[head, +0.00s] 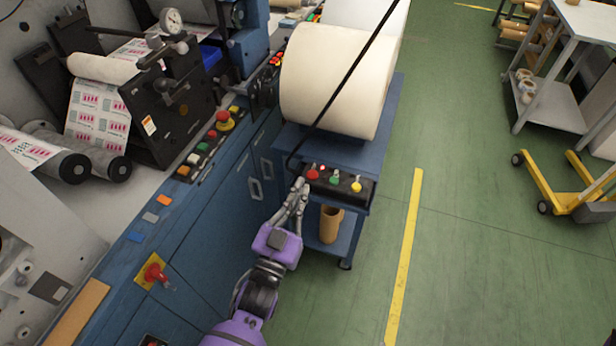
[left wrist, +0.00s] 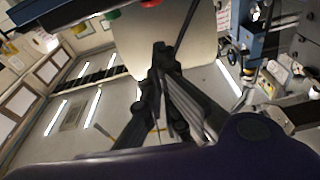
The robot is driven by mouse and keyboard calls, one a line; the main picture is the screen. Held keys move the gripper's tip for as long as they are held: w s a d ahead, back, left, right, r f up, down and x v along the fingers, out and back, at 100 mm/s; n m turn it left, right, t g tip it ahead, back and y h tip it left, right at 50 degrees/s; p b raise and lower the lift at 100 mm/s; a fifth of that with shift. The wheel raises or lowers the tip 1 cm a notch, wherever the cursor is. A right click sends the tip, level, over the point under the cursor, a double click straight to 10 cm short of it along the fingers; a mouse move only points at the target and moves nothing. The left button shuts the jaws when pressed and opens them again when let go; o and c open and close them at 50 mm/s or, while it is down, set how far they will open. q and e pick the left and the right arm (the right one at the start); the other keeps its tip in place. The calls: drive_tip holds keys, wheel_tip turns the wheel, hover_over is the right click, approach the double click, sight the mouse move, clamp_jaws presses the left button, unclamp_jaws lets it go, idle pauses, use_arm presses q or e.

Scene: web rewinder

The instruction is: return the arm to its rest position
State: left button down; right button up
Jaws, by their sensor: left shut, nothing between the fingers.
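My left arm (head: 265,280) is purple and black and reaches up from the bottom of the head view. My left gripper (head: 299,187) is shut and empty. In the left wrist view the closed fingers (left wrist: 160,60) point up, near the pale roll (left wrist: 200,35). My right gripper is in neither view.
The blue cart (head: 390,110) carries a large cream roll (head: 335,75); a thin black rod crosses in front of it. The blue machine cabinet (head: 205,225) with a red emergency knob (head: 153,272) is on the left. Green floor is clear right of the cart, before a yellow pallet jack (head: 560,195).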

use_arm(q)
drive_tip(key=shift+s+a, duration=0.1)
drive_tip(key=shift+s, duration=0.45)
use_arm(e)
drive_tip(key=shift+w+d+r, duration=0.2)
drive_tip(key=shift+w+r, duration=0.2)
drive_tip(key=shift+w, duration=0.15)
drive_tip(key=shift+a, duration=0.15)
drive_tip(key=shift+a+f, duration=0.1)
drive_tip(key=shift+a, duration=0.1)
